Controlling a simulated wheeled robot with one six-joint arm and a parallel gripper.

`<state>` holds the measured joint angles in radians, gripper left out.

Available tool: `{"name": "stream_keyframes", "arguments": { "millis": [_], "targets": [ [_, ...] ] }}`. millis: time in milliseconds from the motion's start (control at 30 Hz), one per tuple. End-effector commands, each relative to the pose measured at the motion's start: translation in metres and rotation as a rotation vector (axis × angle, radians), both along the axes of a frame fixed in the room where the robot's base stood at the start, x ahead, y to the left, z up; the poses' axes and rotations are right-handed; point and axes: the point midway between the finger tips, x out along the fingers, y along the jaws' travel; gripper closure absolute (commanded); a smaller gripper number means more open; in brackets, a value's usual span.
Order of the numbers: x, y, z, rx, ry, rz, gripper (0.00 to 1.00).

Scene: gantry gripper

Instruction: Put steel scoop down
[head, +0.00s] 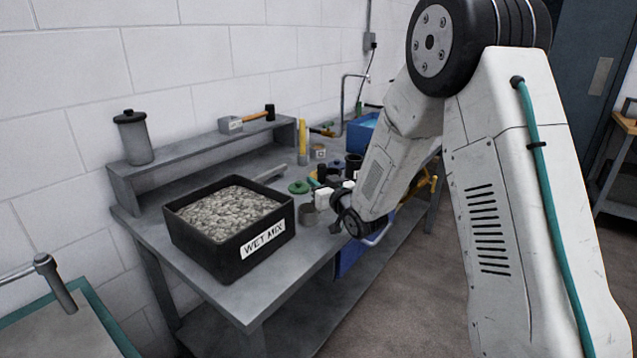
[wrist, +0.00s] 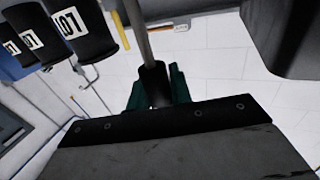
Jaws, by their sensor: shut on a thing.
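My gripper (wrist: 157,90) shows two dark green fingers in the wrist view, shut on the black grip of a thin steel rod. This rod, which I take to be the steel scoop's handle (wrist: 143,38), runs up out of the top of the wrist view, so its far end is out of sight. In the head view my gripper (head: 328,198) is over the bench (head: 290,258), right of the black tray. A small grey cylinder (head: 310,215) shows beside it; I cannot tell whether it is the scoop's bowl or a separate cup.
A black tray marked WET MIX (head: 236,259), full of grey gravel, fills the front of the bench. Behind, a raised shelf (head: 190,157) bears a lidded grey canister (head: 134,140). Black labelled cylinders (wrist: 80,25) show in the wrist view.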

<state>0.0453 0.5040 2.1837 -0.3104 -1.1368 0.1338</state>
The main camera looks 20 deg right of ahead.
Motion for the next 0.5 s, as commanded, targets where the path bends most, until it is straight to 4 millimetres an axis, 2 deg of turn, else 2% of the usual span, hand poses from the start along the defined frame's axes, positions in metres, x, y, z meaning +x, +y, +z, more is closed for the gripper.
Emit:
{"name": "stream_keyframes", "arguments": {
  "millis": [133,167,233,500],
  "targets": [
    [0.0001,-0.0008,-0.0021,0.0,0.001,-0.001,1.0],
    [0.0001,-0.0008,-0.0026,0.0,0.001,-0.001,0.76],
    [0.0,-0.001,-0.002,0.0,0.0,-0.001,0.57],
    [0.0001,-0.0013,-0.0016,0.0,0.0,-0.001,0.57]
  ]
}}
